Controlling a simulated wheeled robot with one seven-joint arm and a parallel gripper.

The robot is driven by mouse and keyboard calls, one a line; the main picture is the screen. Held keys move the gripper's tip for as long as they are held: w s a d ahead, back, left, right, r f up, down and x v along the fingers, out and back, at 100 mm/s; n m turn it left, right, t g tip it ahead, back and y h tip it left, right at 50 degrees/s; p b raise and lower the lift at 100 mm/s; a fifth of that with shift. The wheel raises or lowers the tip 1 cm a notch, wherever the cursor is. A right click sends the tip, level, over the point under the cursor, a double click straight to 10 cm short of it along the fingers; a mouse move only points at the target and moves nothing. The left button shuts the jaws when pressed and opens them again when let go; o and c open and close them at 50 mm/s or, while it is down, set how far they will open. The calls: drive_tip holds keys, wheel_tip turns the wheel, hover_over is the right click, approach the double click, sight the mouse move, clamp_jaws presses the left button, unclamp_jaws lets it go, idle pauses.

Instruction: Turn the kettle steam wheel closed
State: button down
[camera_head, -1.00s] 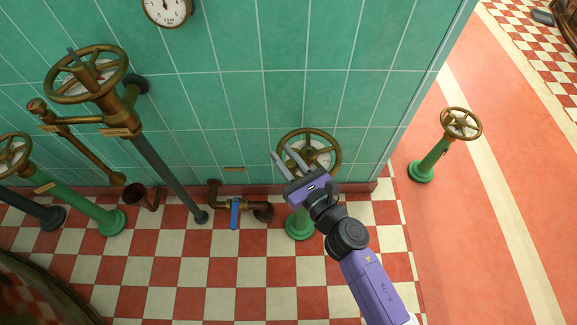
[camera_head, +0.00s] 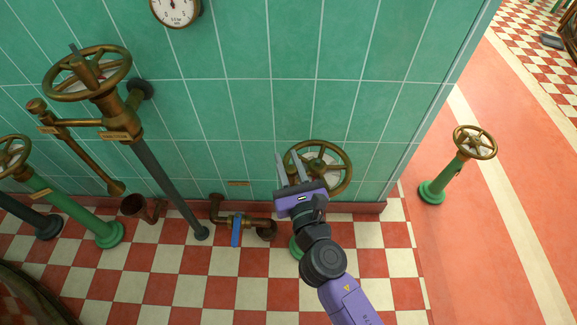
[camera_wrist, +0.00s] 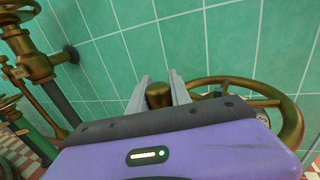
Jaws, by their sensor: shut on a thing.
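A brass handwheel (camera_head: 347,172) with spokes and a pale dial at its hub sits on a green post low by the teal wall. My gripper (camera_head: 290,157) is at the wheel's left side, its fingers pointing toward the wall. In the wrist view my gripper (camera_wrist: 158,90) is shut on a brass knob (camera_wrist: 158,97) between its two grey fingers. The wheel rim (camera_wrist: 291,118) curves away to the right there. My gripper and arm hide the wheel's lower left and most of the post.
A larger brass wheel (camera_head: 118,83) on a dark pipe stands left, with another wheel (camera_head: 14,158) at the left edge. A blue-handled valve (camera_head: 236,232) is low on the wall. A brass wheel on a green post (camera_head: 474,142) stands right, with open red floor around it.

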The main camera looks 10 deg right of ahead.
sight(286, 159)
drive_tip(key=h+b, duration=0.1)
drive_tip(key=w+m+h+b, duration=0.1)
drive_tip(key=shift+w+a+f+m+h, duration=0.15)
drive_tip(key=shift+m+h, duration=0.15)
drive_tip(key=shift+w+m+g+h+b, duration=0.15)
drive_tip(key=shift+w+m+h, duration=0.2)
drive_tip(key=shift+h, duration=0.25)
drive_tip(key=shift+w+m+g+h+b, duration=0.2)
drive_tip(key=shift+m+h, duration=0.25)
drive_tip(key=shift+h, duration=0.15)
drive_tip(key=m+h, duration=0.1)
drive_tip(key=w+g+h, duration=0.1)
drive_tip(key=d+m+h, duration=0.1)
drive_tip(key=shift+w+r+m+g+h, duration=0.25)
drive_tip(key=shift+r+m+h, duration=0.05)
drive_tip(key=shift+h, duration=0.1)
drive_tip(key=shift+w+d+f+m+g+h+p, duration=0.1)
drive_tip(key=shift+w+d+m+g+h+p, duration=0.2)
drive_tip(key=shift+m+g+h, duration=0.45)
drive_tip(key=shift+w+d+f+m+g+h+p, duration=0.1)
drive_tip(key=shift+w+d+m+g+h, duration=0.35)
drive_tip(key=shift+h, duration=0.5)
drive_tip(key=shift+a, duration=0.1)
drive_tip(key=c, duration=1.2)
unclamp_jaws()
drive_tip(key=shift+p+v, duration=0.8)
drive_tip(key=shift+v, duration=3.15)
